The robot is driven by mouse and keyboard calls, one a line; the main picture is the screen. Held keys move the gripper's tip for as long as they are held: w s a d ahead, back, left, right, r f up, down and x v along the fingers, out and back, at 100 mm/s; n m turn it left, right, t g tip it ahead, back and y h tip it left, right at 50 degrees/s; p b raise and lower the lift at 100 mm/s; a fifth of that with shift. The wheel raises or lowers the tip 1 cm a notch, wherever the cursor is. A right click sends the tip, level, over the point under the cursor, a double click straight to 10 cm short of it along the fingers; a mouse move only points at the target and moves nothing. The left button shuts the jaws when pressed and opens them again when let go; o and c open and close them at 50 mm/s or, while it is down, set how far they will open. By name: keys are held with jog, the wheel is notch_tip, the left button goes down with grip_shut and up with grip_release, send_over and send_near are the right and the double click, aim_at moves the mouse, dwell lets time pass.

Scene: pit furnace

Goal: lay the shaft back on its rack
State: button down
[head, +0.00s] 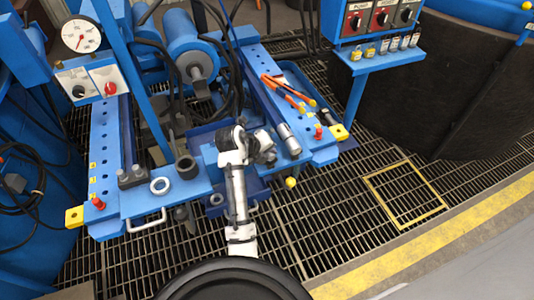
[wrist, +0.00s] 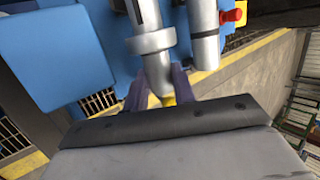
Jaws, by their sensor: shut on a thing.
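My gripper (wrist: 160,88) is shut on a grey metal shaft (wrist: 150,42) with a wider collar, seen between the two dark fingers in the wrist view. The shaft's near end shows yellow below the fingers, and its far end runs out of the picture. In the head view my gripper (head: 262,146) is over the front of the blue frame (head: 322,153), and my wrist hides much of what it holds. A second silver cylinder (head: 288,138) lies just right of it, also seen in the wrist view (wrist: 205,35). I cannot tell which part of the frame is the rack.
Orange-handled pliers (head: 288,90) lie on the right rail. A metal ring (head: 160,185) and a dark cylinder (head: 186,167) are on the left front. A red knob (head: 318,132) and a yellow corner block (head: 339,132) are at the right end. Grating floor (head: 340,200) is open in front.

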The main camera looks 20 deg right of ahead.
jog(key=shift+s+a+f, duration=0.1)
jog(key=shift+s+f, duration=0.1)
jog(key=shift+f, duration=0.35)
jog(key=c, duration=1.1)
grip_release()
jog(key=shift+f, duration=0.1)
jog(key=shift+a+r, duration=0.25)
jog(key=shift+a, duration=0.05)
jog(key=shift+c, duration=0.3)
jog(key=shift+o, duration=0.4)
jog(key=d+v, duration=0.1)
jog(key=v, duration=1.1)
jog(key=shift+a+r, duration=0.3)
jog(key=shift+r, duration=0.4)
jog(key=shift+a+r+p, duration=0.2)
jog(key=shift+r+p, duration=0.15)
jog(key=shift+r, duration=0.1)
